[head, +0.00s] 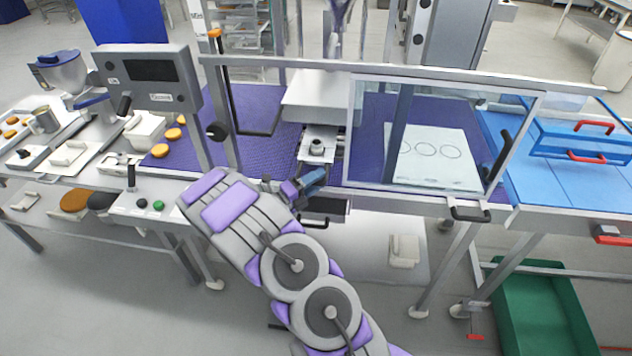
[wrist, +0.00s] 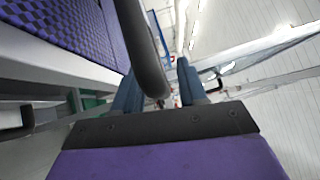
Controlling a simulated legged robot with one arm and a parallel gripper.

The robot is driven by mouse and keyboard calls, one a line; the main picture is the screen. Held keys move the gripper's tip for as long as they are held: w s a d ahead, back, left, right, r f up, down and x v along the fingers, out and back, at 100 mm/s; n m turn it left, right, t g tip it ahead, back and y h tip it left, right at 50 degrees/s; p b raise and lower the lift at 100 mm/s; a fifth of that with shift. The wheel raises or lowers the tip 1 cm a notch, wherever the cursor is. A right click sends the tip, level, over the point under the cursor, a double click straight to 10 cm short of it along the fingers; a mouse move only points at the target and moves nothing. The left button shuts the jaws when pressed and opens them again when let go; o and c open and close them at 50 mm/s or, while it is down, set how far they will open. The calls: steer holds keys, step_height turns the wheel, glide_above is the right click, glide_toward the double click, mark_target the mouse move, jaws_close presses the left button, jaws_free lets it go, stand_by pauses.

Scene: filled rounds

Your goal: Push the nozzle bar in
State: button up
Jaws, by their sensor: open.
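A metal slide with a round fitting (head: 316,150) sticks out toward me below the white dispensing head (head: 318,98). It looks like the nozzle bar, but I cannot tell for certain. My gripper (head: 314,178) is just in front of and below it at the table's front edge. In the wrist view, my open blue fingers (wrist: 157,80) stand apart. A thick dark rounded bar (wrist: 146,50) shows close up between them, its lower end near the palm. I cannot tell whether the fingers touch it. The slide's front end is partly hidden by my gripper.
A clear guard with a dark handle (head: 500,160) stands right of the slide, over a sheet with printed circles (head: 435,160). A control box (head: 150,78) and button panel (head: 150,204) are on the left. A green crate (head: 540,310) is on the floor at right.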

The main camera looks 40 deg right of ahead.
steer(key=shift+a+r, duration=0.15)
steer(key=shift+a, duration=0.6)
steer(key=shift+c, duration=1)
steer(key=shift+d, duration=0.65)
jaws_close()
